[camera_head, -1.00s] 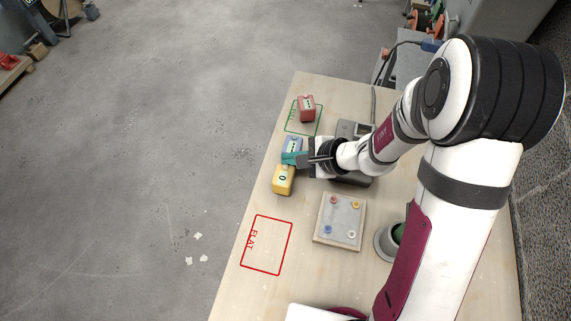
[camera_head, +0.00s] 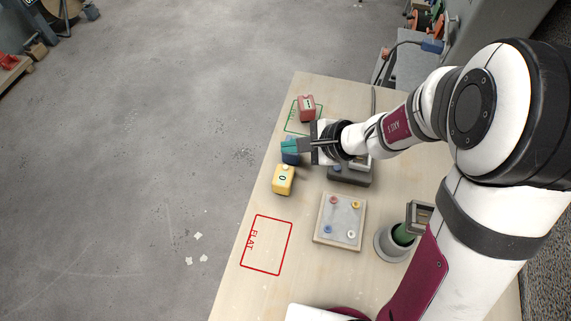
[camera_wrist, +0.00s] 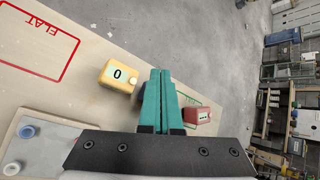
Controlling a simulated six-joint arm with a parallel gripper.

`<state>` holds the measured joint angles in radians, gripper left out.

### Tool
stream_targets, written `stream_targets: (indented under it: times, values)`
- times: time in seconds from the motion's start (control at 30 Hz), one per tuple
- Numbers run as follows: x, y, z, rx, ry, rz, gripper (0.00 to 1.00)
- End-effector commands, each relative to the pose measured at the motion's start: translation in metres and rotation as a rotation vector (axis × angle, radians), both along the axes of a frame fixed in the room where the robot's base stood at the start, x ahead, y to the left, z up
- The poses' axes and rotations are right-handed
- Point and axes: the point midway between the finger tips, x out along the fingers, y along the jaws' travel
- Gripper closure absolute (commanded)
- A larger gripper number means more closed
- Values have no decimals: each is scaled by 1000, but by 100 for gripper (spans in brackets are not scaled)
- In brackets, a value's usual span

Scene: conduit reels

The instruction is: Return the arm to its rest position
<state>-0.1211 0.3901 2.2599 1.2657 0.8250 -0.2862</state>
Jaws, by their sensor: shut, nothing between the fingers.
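My gripper (camera_head: 290,146) is shut and empty, with its teal fingers pressed together. In the head view it is above the blue block (camera_head: 290,158), covering much of it from sight; I cannot tell the exact height. The wrist view also shows the closed teal fingers of my gripper (camera_wrist: 160,85), pointing out over the table's edge. A yellow block (camera_head: 283,180) marked 0 stands below the blue one in the head view, apart from the fingers. A red block (camera_head: 307,108) sits at the green-outlined area (camera_head: 290,120) near the far end.
The wooden table (camera_head: 225,300) has a red outline marked FLAT (camera_head: 266,245), which is empty. A pale board (camera_head: 340,222) with coloured pegs, a grey cup (camera_head: 388,243) with something green in it, and a dark device (camera_head: 350,176) stand to the right. Open floor lies left.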

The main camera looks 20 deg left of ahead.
Motion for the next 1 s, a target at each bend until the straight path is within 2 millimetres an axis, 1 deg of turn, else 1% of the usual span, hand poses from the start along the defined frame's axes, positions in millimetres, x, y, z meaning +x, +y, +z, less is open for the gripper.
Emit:
stream_targets:
  times: [0.37, 0.43, 0.47, 0.5, 0.57, 0.6, 0.67, 0.7, 0.8, 0.9, 1.0]
  values:
    - [0, 0, 0, 0, 0, 0, 100]
    - [-5, -1, 8, -2, -12, 26, 100]
    - [-12, -1, 17, -5, -25, 59, 100]
    - [-28, -4, 34, -16, -48, 124, 100]
    - [-63, -16, 59, -63, -81, 251, 100]
    - [-91, -28, 71, -117, -93, 339, 100]
    - [-132, -54, 81, -224, -94, 446, 100]
    - [-155, -73, 83, -306, -86, 500, 100]
    - [-197, -119, 83, -498, -54, 569, 100]
    - [-216, -147, 82, -618, -27, 584, 100]
    - [-222, -156, 82, -654, -17, 588, 100]
